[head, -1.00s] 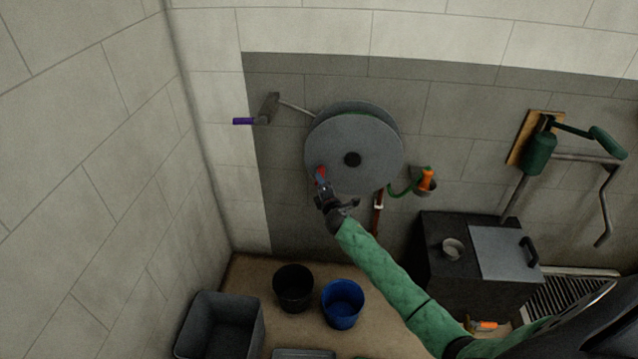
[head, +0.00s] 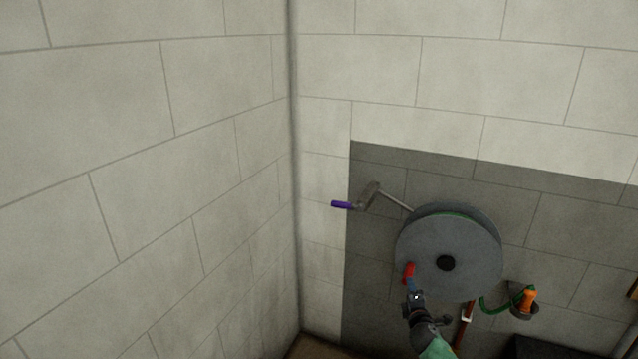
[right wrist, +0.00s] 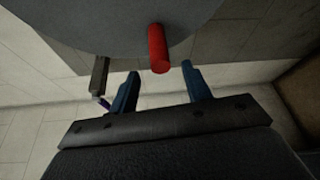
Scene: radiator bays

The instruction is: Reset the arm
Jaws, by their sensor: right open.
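My right gripper (head: 411,288) is in front of the lower left of a grey hose reel (head: 440,240) on the wall. In the right wrist view, the right gripper (right wrist: 160,90) has its two blue fingers apart. The reel's red handle (right wrist: 157,48) stands between and just beyond the fingertips, with nothing held. The red handle also shows in the head view (head: 408,271), right above the gripper. My green-sleeved right arm comes up from the bottom edge. My left gripper is not in view.
A wall bracket with a purple-ended lever (head: 342,205) is left of the reel. An orange nozzle (head: 528,299) on a green hose sits in a holder at lower right. A copper-coloured pipe (head: 464,326) runs below the reel. The wall at left is bare.

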